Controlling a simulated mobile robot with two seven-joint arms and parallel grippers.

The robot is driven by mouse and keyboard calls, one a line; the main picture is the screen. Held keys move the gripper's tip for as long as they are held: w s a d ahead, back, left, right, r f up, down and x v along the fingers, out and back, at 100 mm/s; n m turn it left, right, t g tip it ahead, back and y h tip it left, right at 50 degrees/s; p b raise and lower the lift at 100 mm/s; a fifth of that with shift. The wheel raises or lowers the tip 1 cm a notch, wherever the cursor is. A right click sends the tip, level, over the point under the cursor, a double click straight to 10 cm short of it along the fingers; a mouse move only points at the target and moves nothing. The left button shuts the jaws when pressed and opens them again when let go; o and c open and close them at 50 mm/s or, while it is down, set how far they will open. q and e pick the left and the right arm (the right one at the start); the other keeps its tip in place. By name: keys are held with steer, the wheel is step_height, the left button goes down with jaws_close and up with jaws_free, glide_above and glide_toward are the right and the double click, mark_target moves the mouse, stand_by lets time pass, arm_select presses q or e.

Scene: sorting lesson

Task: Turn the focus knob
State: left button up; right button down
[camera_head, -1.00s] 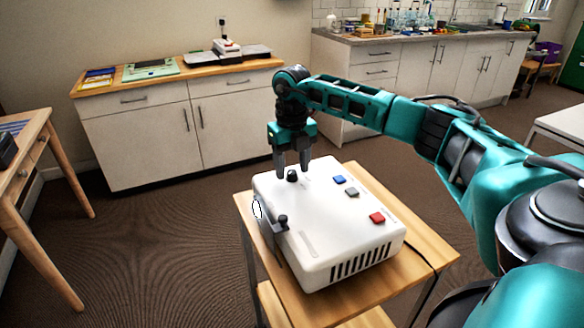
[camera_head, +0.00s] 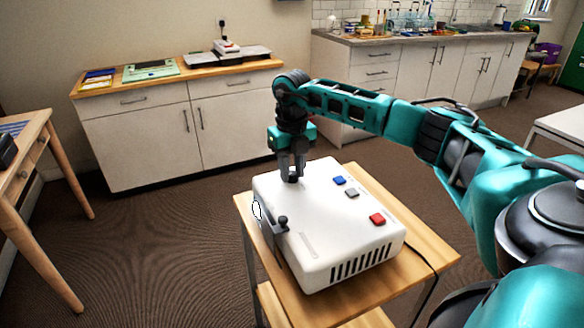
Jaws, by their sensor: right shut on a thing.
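A white box-shaped device (camera_head: 330,205) sits on a small wooden table. The focus knob (camera_head: 293,178), small and black, stands on its top near the far left corner. My right gripper (camera_head: 293,174) points down from above with its fingers closed around this knob, which is partly hidden between them. Another black knob or lever end (camera_head: 282,220) sits at the device's left edge, on a dark bracket. Blue (camera_head: 339,180), grey (camera_head: 352,193) and red (camera_head: 377,219) buttons lie on the right part of the top. My left gripper does not show.
The small wooden table (camera_head: 425,258) has bare margins around the device, and a cable runs at its right. A wooden desk (camera_head: 30,150) stands at the left. A low cabinet (camera_head: 150,130) and a kitchen counter (camera_head: 400,38) line the back. Open carpet lies between.

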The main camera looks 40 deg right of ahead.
mark_target(292, 173)
steer(key=shift+r+n+p, duration=0.15)
steer(key=shift+n+p, duration=0.15)
steer(key=shift+p, duration=0.15)
steer(key=c, duration=0.8)
jaws_free()
steer(key=shift+c, duration=0.2)
step_height(292, 173, up, 13)
steer(key=shift+p, duration=0.3)
steer(key=shift+f, duration=0.2)
